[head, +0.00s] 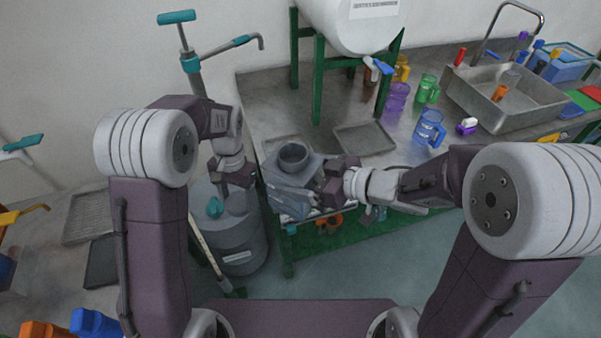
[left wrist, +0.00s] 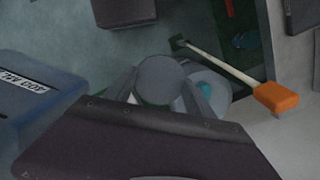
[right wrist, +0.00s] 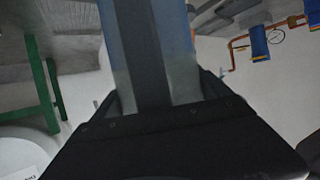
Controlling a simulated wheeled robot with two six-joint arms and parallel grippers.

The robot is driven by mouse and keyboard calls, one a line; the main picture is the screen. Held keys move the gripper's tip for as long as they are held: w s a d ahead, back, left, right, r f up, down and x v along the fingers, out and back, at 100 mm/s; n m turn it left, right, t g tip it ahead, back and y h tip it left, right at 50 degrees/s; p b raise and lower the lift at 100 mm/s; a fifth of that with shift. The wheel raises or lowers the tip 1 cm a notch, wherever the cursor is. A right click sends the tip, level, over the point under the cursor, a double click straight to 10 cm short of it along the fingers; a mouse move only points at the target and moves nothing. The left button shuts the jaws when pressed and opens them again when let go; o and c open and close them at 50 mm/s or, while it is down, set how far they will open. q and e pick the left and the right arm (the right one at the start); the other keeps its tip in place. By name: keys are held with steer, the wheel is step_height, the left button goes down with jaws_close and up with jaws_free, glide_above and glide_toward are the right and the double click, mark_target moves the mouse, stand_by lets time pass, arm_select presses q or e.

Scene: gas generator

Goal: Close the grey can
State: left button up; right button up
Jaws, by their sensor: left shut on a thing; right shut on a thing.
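The grey can (head: 287,190) is a boxy blue-grey can with a dark round opening (head: 293,154) on top. It is in the middle of the head view, and its labelled side (left wrist: 35,88) shows at the left of the left wrist view. My right gripper (head: 328,186) is shut on the can from its right side; the can's body (right wrist: 182,45) fills the space between the fingers. My left gripper (head: 240,180) is left of the can, shut on a grey round cap (left wrist: 162,78). The cap is apart from the can.
A grey drum (head: 235,237) with a teal knob (head: 215,208) stands below my left gripper. The metal counter (head: 270,105) behind the can bears a tray (head: 364,138), coloured jugs and a sink (head: 503,98). A tank on green legs (head: 318,75) stands there too.

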arm_select(q)
steer(key=w+d+r+m+t, duration=0.1)
steer(key=w+d+r+m, duration=0.3)
steer(key=r+m, duration=0.4)
steer(key=w+d+r+m+t, duration=0.1)
steer(key=w+d+r+m, duration=0.2)
steer(key=d+r+m, duration=0.55)
steer(key=s+d+r+m, duration=0.2)
steer(key=s+r+m, duration=0.6)
steer(key=r, duration=0.3)
steer(key=shift+d+r+t, duration=0.2)
steer(key=shift+d+t, duration=0.1)
steer(key=shift+d, duration=0.1)
steer(key=shift+s, duration=0.1)
steer(key=shift+f, duration=2)
steer(key=shift+f, duration=0.85)
